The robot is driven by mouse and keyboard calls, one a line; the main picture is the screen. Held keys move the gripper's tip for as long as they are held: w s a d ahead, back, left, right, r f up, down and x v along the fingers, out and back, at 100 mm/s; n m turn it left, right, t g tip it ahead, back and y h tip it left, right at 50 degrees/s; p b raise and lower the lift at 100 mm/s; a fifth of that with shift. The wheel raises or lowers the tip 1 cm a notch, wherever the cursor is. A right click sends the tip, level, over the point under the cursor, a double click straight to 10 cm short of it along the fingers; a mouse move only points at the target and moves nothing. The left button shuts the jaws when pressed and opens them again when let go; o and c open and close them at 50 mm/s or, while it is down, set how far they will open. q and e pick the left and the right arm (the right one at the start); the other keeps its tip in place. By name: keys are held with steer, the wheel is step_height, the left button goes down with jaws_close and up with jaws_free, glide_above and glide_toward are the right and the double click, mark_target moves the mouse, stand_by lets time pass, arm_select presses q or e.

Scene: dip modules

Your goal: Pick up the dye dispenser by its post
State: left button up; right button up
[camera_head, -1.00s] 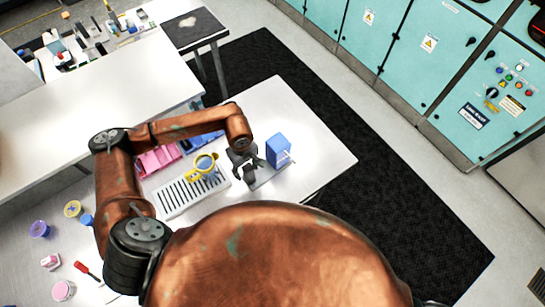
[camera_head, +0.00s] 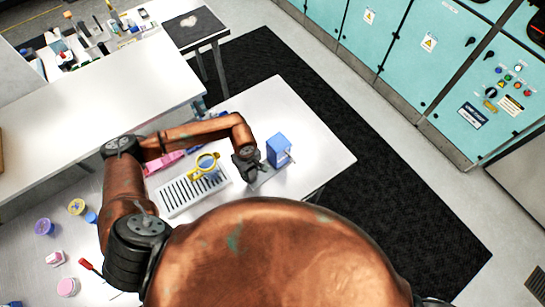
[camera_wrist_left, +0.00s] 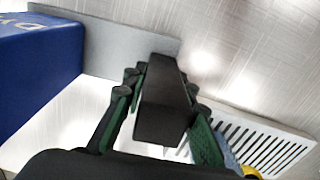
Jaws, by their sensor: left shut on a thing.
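The dye dispenser has a blue box (camera_head: 278,150) with part of its lettering showing in the left wrist view (camera_wrist_left: 38,75). It stands near the right end of the white table, with a grey plate (camera_wrist_left: 110,45) beside the box. My left gripper (camera_head: 248,172) is just left of the box. In the left wrist view its green-padded fingers (camera_wrist_left: 163,112) are on both sides of the dark, square post (camera_wrist_left: 167,95) and shut on it. The post is mostly hidden by the gripper in the head view. My right gripper is not in view.
Several small tubs and a red-handled tool (camera_head: 90,266) are at the lower left.

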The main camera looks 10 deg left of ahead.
arm_select(q)
jaws_close()
steer(key=shift+r, duration=0.15)
